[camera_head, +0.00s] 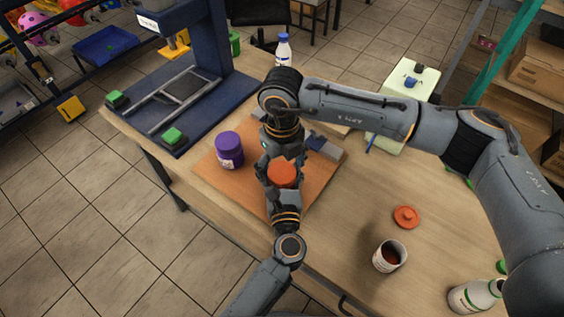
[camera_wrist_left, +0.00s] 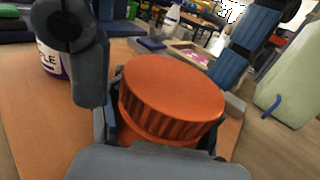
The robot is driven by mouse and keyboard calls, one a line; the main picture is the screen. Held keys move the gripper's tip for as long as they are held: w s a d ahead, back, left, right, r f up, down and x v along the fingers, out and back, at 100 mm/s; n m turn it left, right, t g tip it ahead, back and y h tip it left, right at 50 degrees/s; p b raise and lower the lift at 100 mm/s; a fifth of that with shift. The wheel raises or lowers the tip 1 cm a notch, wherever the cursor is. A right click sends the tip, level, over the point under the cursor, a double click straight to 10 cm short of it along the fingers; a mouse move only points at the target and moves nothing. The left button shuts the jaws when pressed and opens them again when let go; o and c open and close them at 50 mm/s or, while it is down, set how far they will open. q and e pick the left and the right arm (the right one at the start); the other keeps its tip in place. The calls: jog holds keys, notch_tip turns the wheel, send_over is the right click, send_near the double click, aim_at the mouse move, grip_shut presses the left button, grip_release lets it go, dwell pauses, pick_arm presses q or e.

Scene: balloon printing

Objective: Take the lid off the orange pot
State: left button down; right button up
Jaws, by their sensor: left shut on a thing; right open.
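The orange pot shows mainly by its round, ribbed orange lid (camera_head: 283,172), on the orange board (camera_head: 318,180). In the left wrist view the lid (camera_wrist_left: 172,92) sits close up, with an orange band just below it; I cannot tell whether lid and pot are apart. My left gripper (camera_head: 281,186) comes from the near side and is shut on the pot. My right gripper (camera_head: 279,155) hangs over the far side of the lid, open. The grippers hide most of the pot's body.
A purple-lidded pot (camera_head: 229,149) stands left on the board. A loose orange lid (camera_head: 406,216) and an open white pot (camera_head: 389,257) are at right. A white bottle (camera_head: 474,296) lies near the front right. The blue printer frame (camera_head: 215,95) fills the back left.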

jog(key=c, duration=1.2)
jog(key=shift+n, duration=1.7)
jog(key=o, duration=1.3)
jog(key=shift+r, duration=0.1)
